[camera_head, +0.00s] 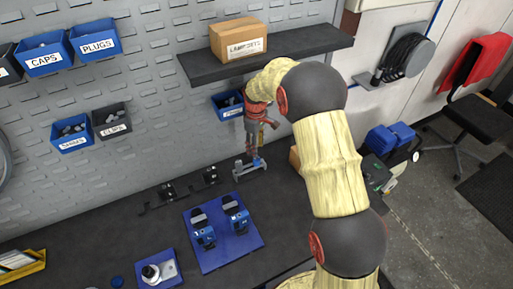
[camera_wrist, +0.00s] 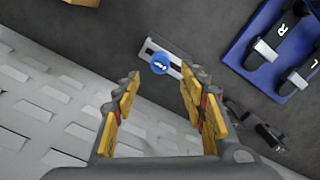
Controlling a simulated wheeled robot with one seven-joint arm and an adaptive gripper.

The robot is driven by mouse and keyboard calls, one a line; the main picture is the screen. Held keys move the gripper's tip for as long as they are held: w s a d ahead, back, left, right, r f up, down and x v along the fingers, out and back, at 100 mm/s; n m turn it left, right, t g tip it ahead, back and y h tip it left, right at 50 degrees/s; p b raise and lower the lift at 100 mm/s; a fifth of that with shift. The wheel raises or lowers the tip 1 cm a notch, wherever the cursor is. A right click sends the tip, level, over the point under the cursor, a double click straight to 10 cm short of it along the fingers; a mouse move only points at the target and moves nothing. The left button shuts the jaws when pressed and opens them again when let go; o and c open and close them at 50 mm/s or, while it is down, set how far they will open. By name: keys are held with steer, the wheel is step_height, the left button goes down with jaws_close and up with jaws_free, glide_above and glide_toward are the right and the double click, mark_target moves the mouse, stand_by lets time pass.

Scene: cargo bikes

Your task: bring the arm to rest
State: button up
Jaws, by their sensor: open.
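My gripper (camera_wrist: 158,98) is open and empty, with its two yellow-padded fingers apart in the wrist view. In the head view my gripper (camera_head: 254,150) points down near the pegboard wall, under the shelf. Below it on the dark bench is a small grey metal piece with a blue round top (camera_head: 257,162). The same blue round top (camera_wrist: 160,63) shows in the wrist view beyond the fingertips, apart from them. My arm reaches in from the lower right of the head view and bends over towards the wall.
A shelf (camera_head: 290,57) with a cardboard box (camera_head: 238,40) is close to my arm. Labelled blue bins such as the caps bin (camera_head: 44,54) hang on the pegboard. A blue board (camera_head: 222,250) with two pedals marked R and L lies on the bench, near a black rail (camera_head: 178,190).

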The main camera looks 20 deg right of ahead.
stand_by(0.3)
steer(key=shift+m, duration=0.4)
steer(key=s+r+m+t+b, duration=0.2)
steer(key=s+r, duration=0.4)
steer(key=s, duration=0.6)
steer(key=s+r+m+t+b, duration=0.2)
steer(key=s+r, duration=0.4)
steer(key=s, duration=0.7)
steer(key=s+r+m+t+b, duration=0.1)
steer(key=s+r+m+b, duration=0.3)
steer(key=s, duration=0.8)
step_height(320, 180, up, 2)
steer(key=shift+s+r+t, duration=0.2)
steer(key=shift+s+t, duration=0.1)
steer(key=shift+t, duration=0.1)
